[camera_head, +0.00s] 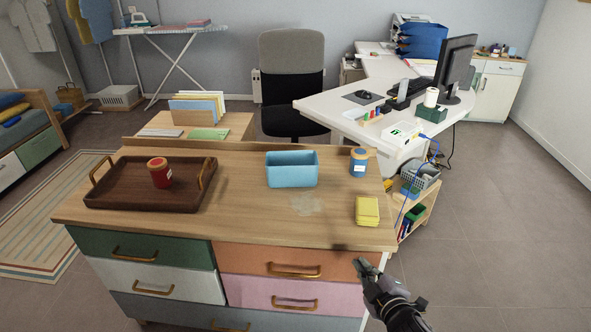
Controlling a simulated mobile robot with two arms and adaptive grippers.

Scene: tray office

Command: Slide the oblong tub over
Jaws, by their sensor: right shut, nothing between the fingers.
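A light-blue oblong tub (292,176) stands upright near the back of the wooden dresser top, right of its middle. It looks empty. My right gripper (362,265) is at the dresser's front right edge, in front of and to the right of the tub, well apart from it. Its fingers are shut with nothing between them. My left gripper is out of the picture.
A brown tray (110,199) with a red jar (159,173) is on the left. A blue jar (359,163) stands right of the tub. A yellow block, perhaps a sponge (367,211), lies near the right edge. A pale smear (305,204) marks the wood before the tub.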

